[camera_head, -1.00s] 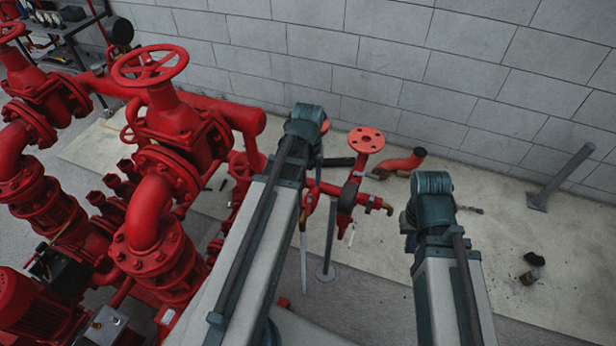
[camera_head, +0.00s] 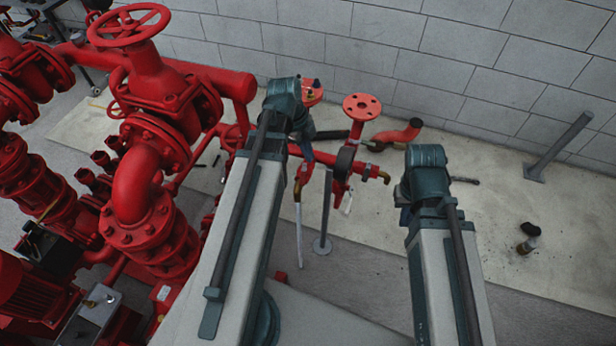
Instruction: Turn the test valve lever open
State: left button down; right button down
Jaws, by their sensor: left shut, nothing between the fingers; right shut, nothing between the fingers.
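A red test pipe assembly stands in the middle of the head view, with a round red flange (camera_head: 362,105) on top. A red side branch ends in a small brass-coloured fitting (camera_head: 385,177). A second brass-coloured fitting (camera_head: 297,190) shows on the left side, above a pale hanging tube. I cannot tell which part is the test valve lever. My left arm reaches toward the assembly and covers part of its left side. My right arm ends to the right of the assembly, apart from it in the picture. Neither gripper's fingers show; both are hidden beneath the arms.
Large red pumps and valves with a handwheel (camera_head: 128,25) fill the left. A grey block wall (camera_head: 400,45) stands behind. A red elbow pipe (camera_head: 398,135) lies behind the assembly. Floor there is mostly clear.

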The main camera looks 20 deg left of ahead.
aim_at(303, 178)
pick_arm(q)
jog(key=n, duration=0.3)
jog(key=f+n+h+b, duration=0.1)
jog(key=n, duration=0.1)
jog(key=shift+w+d, duration=0.15)
jog(key=shift+d, duration=0.15)
jog(key=shift+f, duration=0.1)
jog(key=f+b, duration=0.9)
jog(key=shift+a+f, duration=0.1)
jog(key=shift+a, duration=0.25)
jog(key=shift+s+a, duration=0.55)
jog(key=shift+a, duration=0.25)
jog(key=shift+d, duration=0.1)
